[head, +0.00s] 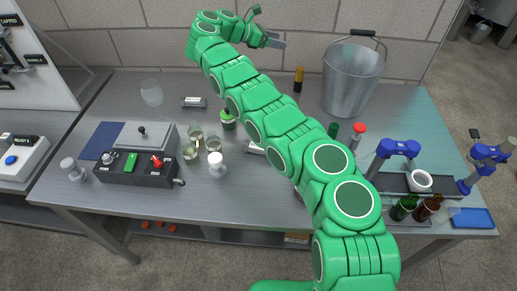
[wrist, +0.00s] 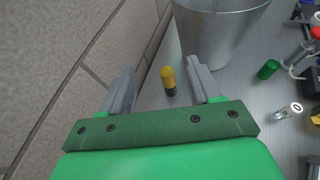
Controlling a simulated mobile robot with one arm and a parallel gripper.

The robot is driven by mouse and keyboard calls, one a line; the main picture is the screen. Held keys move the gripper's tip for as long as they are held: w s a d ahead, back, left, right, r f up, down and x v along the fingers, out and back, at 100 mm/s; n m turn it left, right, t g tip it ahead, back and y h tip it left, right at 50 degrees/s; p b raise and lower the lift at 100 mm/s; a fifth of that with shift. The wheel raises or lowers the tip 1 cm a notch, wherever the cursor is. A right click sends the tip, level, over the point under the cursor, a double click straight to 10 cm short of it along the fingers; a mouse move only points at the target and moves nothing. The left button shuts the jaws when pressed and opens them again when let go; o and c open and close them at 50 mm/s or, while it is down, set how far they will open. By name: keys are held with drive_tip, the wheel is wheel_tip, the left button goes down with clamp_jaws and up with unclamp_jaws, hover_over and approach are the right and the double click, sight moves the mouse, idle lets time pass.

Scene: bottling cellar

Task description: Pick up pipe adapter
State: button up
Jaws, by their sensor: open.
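A small upright yellow and black cylinder (head: 298,80) stands at the back of the metal bench, left of the bucket; it may be the pipe adapter, but I cannot be sure. In the wrist view the same cylinder (wrist: 168,79) shows between the lines of my two fingers, farther off and touching neither. My gripper (head: 282,40) is open and empty, up by the wall at the back, left of the cylinder and above the bench. My arm hides part of the bench's middle.
A metal bucket (head: 352,82) stands close to the cylinder's right. The block wall (wrist: 60,60) is close on the gripper's left in the wrist view. Bottles, glasses (head: 196,134), a switch box (head: 134,178) and blue clamps (head: 398,148) occupy the bench. The back left is fairly clear.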

drive_tip(key=w+d+r+n+t+y, duration=0.1)
drive_tip(key=w+d+r+n+t, duration=0.25)
drive_tip(key=r, duration=0.65)
drive_tip(key=w+d+r+n+t, duration=0.3)
drive_tip(key=w+r+n+t, duration=0.15)
drive_tip(key=r, duration=0.55)
drive_tip(key=w+d+r+n+t+y, duration=0.1)
drive_tip(key=w+d+r+n+t, duration=0.3)
drive_tip(key=r, duration=0.6)
drive_tip(key=n+g+y, duration=1.5)
drive_tip(key=n+y, duration=0.2)
drive_tip(key=y, duration=0.2)
hover_over(258, 149)
drive_tip(key=d, duration=0.5)
wheel_tip(258, 149, down, 45)
drive_tip(key=shift+w+d+f, duration=0.1)
drive_tip(key=shift+w+f, duration=0.05)
drive_tip(key=shift+f, duration=0.3)
drive_tip(key=shift+x, duration=3.8)
